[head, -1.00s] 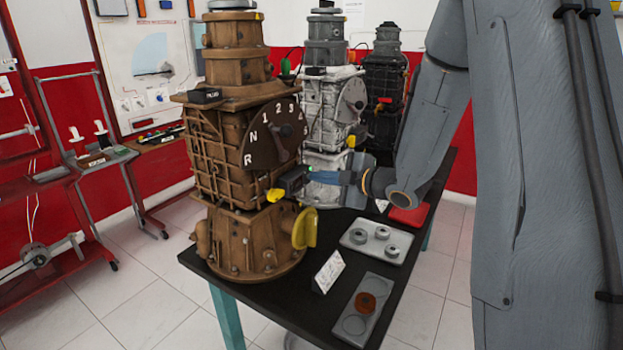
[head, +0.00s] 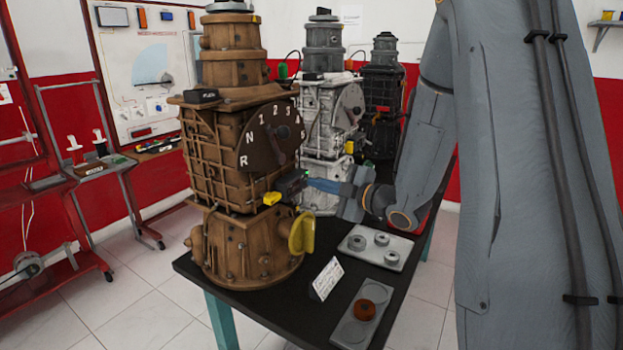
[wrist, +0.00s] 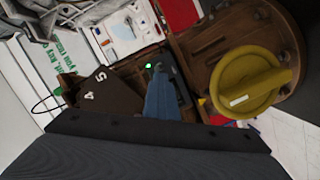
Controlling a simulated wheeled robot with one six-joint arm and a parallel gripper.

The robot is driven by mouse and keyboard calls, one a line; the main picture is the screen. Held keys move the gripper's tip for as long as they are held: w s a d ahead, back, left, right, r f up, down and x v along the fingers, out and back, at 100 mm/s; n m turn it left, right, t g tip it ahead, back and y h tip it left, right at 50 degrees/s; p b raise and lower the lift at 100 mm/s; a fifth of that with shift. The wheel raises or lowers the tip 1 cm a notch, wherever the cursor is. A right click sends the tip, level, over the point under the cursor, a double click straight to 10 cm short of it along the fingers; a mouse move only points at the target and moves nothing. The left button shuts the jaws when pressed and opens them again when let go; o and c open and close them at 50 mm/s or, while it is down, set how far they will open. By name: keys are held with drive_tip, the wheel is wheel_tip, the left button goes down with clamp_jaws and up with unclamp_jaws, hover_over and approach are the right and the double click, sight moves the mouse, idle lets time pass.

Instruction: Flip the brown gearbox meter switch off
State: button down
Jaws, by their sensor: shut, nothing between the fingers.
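The brown gearbox (head: 225,150) stands at the left end of the black table, with a numbered dial (head: 270,137) on its side. A small dark box, the meter switch housing (head: 290,186), sits low on that side; in the wrist view the housing (wrist: 172,62) shows a lit green light (wrist: 149,65). My gripper (head: 311,182) is shut and empty, with its blue fingertips at the housing; I cannot tell whether they touch it. In the wrist view my gripper (wrist: 158,72) hides part of the housing, and the switch's position is unclear.
A yellow round knob (head: 302,232) projects from the gearbox below the housing; a small yellow part (head: 271,198) is left of it. White (head: 322,110) and black (head: 383,95) gearboxes stand behind. A sign (head: 327,278) and parts trays (head: 388,256) lie in front.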

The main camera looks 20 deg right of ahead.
idle(0.8)
drive_tip(key=s+a+r, duration=0.1)
drive_tip(key=s+a+r+p, duration=0.1)
drive_tip(key=a, duration=0.1)
drive_tip(key=shift+r+p, duration=0.2)
drive_tip(key=shift+p, duration=0.1)
drive_tip(key=r+b+v, duration=0.2)
drive_tip(key=v, duration=0.7)
drive_tip(key=shift+d, duration=0.25)
